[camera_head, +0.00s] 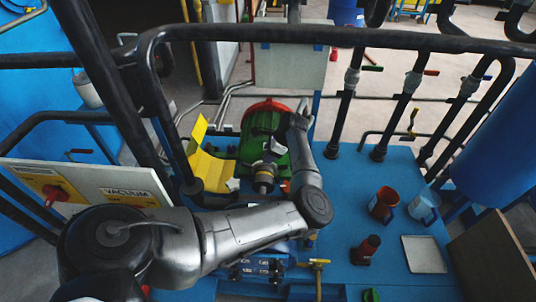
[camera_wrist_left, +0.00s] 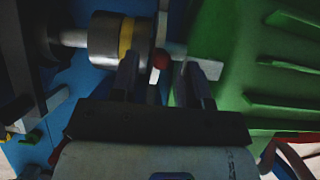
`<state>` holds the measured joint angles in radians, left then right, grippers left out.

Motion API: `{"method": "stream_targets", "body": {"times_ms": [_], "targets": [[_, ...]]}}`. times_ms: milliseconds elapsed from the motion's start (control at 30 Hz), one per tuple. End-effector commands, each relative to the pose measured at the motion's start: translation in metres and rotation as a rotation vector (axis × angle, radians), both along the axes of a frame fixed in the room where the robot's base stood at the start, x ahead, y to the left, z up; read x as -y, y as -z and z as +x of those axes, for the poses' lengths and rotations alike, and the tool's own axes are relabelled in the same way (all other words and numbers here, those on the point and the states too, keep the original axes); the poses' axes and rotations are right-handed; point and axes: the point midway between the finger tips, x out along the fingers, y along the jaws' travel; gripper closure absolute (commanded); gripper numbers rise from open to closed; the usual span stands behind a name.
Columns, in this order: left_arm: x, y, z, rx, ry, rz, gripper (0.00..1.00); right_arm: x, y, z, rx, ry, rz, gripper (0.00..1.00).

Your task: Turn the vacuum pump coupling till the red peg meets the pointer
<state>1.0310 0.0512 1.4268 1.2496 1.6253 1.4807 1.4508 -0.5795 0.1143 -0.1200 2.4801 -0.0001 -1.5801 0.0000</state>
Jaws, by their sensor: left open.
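In the left wrist view, the metal coupling (camera_wrist_left: 104,40) with a yellow band lies at upper left on a shaft. I cannot make out the pointer for certain. In the head view, the coupling (camera_head: 264,178) sits in front of the green motor (camera_head: 262,130). My left arm bends up at the motor's right, and its fingers are not clear there. My right gripper is not in view.
A yellow guard (camera_head: 212,170) stands left of the motor. A dark railing (camera_head: 340,37) crosses above. A vacuum panel (camera_head: 90,182) is at left.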

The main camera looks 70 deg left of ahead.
Motion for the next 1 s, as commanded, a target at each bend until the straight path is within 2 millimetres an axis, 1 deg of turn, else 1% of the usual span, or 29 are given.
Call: {"method": "stream_targets", "body": {"times_ms": [167, 400, 600, 800, 1000], "targets": [[0.006, -0.026, 0.014, 0.005, 0.001, 0.001, 0.57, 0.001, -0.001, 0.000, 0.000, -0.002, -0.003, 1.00], [0.017, -0.068, 0.035, 0.004, 0.001, 0.000, 0.57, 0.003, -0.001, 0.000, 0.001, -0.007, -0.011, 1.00], [0.023, -0.095, 0.049, 0.003, 0.001, 0.001, 0.57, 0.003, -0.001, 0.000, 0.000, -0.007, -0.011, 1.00], [0.027, -0.110, 0.056, 0.001, 0.000, 0.000, 0.57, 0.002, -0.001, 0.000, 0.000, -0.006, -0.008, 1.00], [0.028, -0.115, 0.058, 0.000, 0.000, 0.001, 0.57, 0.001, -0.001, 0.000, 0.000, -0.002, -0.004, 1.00]]}}
